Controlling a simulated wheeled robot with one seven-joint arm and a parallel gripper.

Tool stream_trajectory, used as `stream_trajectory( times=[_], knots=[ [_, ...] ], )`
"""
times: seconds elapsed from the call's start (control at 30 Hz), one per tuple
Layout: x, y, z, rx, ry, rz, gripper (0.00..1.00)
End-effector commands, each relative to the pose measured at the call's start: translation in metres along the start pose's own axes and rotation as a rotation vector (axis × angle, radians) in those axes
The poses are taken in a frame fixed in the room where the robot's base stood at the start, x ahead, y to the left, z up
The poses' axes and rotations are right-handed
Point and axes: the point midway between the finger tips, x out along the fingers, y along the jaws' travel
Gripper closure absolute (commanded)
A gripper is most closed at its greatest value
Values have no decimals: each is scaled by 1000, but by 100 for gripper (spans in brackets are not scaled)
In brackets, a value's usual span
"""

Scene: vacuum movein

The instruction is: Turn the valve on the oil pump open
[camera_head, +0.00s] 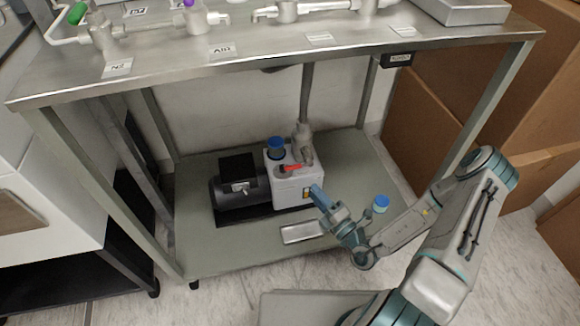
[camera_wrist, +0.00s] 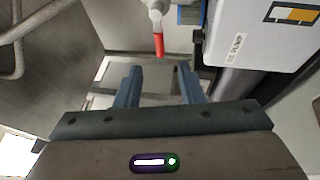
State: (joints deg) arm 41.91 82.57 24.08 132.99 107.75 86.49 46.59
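The oil pump (camera_head: 297,185) stands on the lower shelf of the metal table, a pale box joined to a black motor (camera_head: 237,182). Its red valve handle (camera_head: 290,168) is on the box's top. In the wrist view the red handle (camera_wrist: 158,45) hangs from a pale fitting (camera_wrist: 156,12), beside the pump's white body (camera_wrist: 252,38). My gripper (camera_head: 318,192) is close to the pump's right front in the head view. In the wrist view my gripper (camera_wrist: 160,82) is open, its blue fingers apart with nothing between them. The handle appears ahead of the fingertips, with no visible contact.
The tabletop (camera_head: 270,42) overhangs the shelf (camera_head: 215,250), and table legs (camera_head: 490,105) stand at its sides. Cardboard boxes (camera_head: 430,130) stand at right.

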Motion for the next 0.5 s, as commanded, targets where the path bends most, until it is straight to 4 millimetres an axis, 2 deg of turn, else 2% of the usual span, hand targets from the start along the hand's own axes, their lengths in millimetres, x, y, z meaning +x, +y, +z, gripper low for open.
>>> stream_trajectory(
  times=[0.17, 0.5],
  knots=[
    [24, -1, -1, -1, 3, 4, 65],
    [96, -2, -1, -5, 5, 4, 65]
  ],
)
